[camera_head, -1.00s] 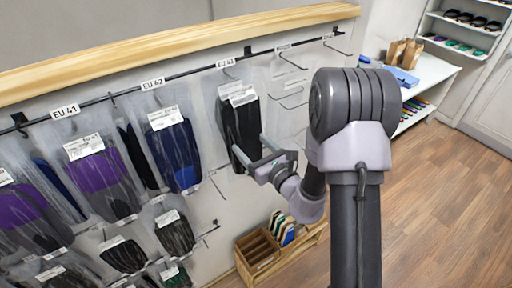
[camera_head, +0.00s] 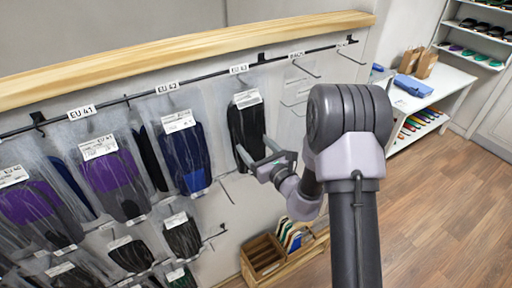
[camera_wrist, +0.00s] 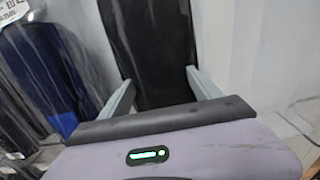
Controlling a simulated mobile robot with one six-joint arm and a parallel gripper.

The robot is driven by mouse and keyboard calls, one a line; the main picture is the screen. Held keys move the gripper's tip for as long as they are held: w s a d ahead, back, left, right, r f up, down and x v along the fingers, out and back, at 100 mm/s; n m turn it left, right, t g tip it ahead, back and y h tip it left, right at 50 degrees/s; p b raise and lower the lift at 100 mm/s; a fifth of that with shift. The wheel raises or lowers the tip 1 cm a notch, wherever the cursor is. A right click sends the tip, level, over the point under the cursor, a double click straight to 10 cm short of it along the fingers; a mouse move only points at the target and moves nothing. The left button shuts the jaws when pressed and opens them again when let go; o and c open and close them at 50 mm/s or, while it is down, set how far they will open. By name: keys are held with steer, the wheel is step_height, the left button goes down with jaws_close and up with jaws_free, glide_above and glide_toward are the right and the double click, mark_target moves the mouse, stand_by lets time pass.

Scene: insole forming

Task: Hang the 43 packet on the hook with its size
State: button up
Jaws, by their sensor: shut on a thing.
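The packet (camera_head: 243,122) holds black insoles in a clear bag with a white label at its top. It hangs upright just below the EU 43 sign (camera_head: 239,69) on the rail. My gripper (camera_head: 262,152) is shut on the lower part of this packet. In the wrist view the black insole (camera_wrist: 150,45) stands between the two grey fingers (camera_wrist: 158,88). The hook under the sign is mostly hidden by the packet, so I cannot tell whether the packet's hole is around it.
Blue packets (camera_head: 186,155) hang to the left under EU 42, and purple ones (camera_head: 113,172) under EU 41. Empty hooks (camera_head: 305,68) stick out to the right. A wooden box (camera_head: 262,254) stands below, and a white shelf table (camera_head: 425,98) is at right.

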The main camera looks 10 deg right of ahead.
steer(key=shift+f, duration=0.15)
stand_by(0.4)
steer(key=o, duration=1.5)
